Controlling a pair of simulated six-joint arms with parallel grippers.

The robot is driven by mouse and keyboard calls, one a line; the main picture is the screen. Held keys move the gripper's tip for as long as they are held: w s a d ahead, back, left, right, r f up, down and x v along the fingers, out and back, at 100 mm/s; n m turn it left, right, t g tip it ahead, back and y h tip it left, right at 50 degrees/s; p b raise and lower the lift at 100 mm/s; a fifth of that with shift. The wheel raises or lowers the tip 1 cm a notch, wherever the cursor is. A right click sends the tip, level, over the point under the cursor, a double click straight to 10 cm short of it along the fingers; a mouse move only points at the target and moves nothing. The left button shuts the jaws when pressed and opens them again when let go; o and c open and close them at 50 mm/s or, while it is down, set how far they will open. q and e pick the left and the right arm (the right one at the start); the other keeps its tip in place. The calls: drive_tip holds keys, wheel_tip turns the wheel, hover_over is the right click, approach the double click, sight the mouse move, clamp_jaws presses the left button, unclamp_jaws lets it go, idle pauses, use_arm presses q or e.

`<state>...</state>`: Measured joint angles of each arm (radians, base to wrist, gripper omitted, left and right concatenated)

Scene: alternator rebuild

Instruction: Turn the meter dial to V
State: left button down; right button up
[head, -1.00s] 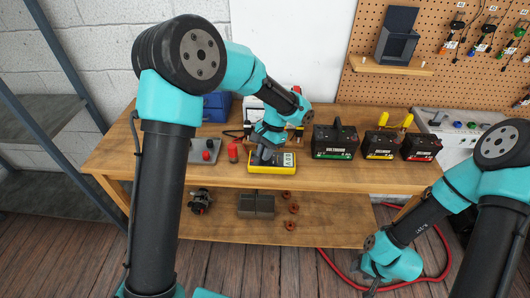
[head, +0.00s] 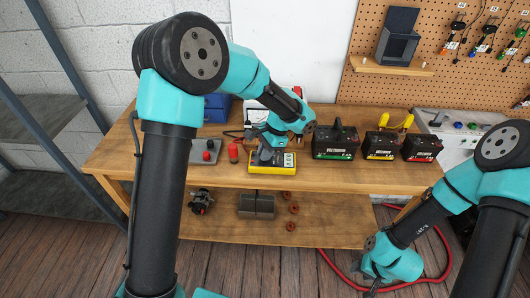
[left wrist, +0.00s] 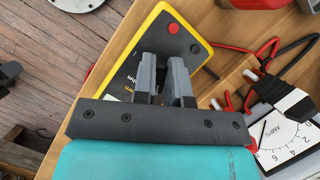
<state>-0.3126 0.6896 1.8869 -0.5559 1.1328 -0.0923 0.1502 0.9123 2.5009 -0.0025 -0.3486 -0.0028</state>
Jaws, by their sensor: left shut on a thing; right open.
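The yellow-edged meter (head: 286,170) lies on the wooden workbench, with its display at its right side in the head view. In the left wrist view the meter (left wrist: 194,30) shows a dark face with a red and a black round socket near its far end. My left gripper (head: 265,157) is over the left part of the meter. Its two grey fingers (left wrist: 163,78) are shut on the dial, which they and the gripper body hide. I cannot read the dial's setting. My right gripper (head: 372,284) is open and empty, low in front of the bench at the right.
Black batteries (head: 334,142) stand right of the meter. A red cylinder (head: 233,153) and a grey plate with a red knob (head: 206,151) are on its left. An AMPS gauge (left wrist: 284,138) and red and black leads (left wrist: 262,52) lie close to the meter. The bench front is clear.

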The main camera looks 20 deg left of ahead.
use_arm(q)
drive_tip(key=c, duration=1.2)
unclamp_jaws()
drive_tip(key=shift+o, duration=0.2)
drive_tip(key=v, duration=1.7)
drive_tip(key=shift+d+r, duration=0.15)
drive_tip(key=shift+d, duration=0.05)
